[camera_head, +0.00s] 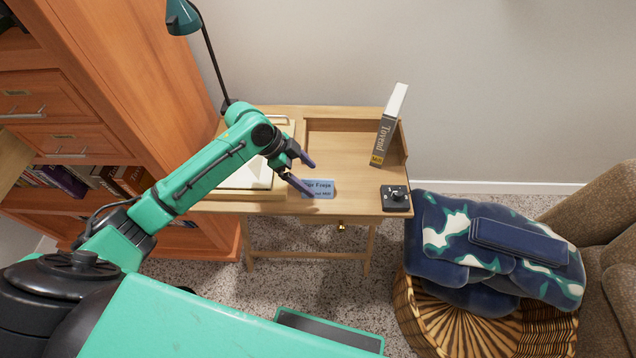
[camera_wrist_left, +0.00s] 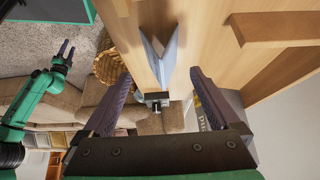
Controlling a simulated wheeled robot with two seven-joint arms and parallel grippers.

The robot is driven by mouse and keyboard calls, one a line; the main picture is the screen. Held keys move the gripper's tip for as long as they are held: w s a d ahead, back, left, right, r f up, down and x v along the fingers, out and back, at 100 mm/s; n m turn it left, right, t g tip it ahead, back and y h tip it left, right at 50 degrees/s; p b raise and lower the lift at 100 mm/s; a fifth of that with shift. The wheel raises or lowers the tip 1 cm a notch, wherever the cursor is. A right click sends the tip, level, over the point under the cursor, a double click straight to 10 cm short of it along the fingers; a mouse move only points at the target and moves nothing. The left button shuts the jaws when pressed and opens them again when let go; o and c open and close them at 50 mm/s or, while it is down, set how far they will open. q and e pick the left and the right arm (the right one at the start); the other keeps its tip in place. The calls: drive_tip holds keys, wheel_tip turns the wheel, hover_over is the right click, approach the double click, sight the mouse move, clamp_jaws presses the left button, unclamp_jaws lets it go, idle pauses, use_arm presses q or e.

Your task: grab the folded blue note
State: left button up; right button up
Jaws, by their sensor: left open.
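The folded blue note (camera_head: 319,187) stands like a small tent near the front edge of the wooden desk, with dark printed lines on its face. My left gripper (camera_head: 311,180) is open at the note's left side, its two purple fingers apart. In the left wrist view the note (camera_wrist_left: 162,50) is ahead of the spread fingers (camera_wrist_left: 160,73), roughly centred between them; I see no contact. My right gripper (camera_wrist_left: 66,50) shows small at the left of the wrist view, its fingers apart and empty.
A grey-spined book (camera_head: 388,128) stands upright at the desk's right side. A small black device (camera_head: 396,198) sits at the front right corner. A desk lamp (camera_head: 183,18) rises at the back left. A basket with a blue blanket (camera_head: 520,240) stands right of the desk.

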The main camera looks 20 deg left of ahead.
sight(318, 184)
use_arm(q)
drive_tip(key=x, duration=0.4)
drive_tip(key=shift+w+f, duration=0.1)
drive_tip(key=shift+f, duration=0.15)
drive_tip(key=shift+w+d+f, duration=0.15)
drive_tip(key=shift+d+f, duration=0.05)
drive_tip(key=shift+f, duration=0.2)
drive_tip(key=c, duration=1.5)
use_arm(e)
drive_tip(key=shift+w+a+r, duration=0.1)
drive_tip(key=shift+w, duration=0.9)
use_arm(q)
clamp_jaws()
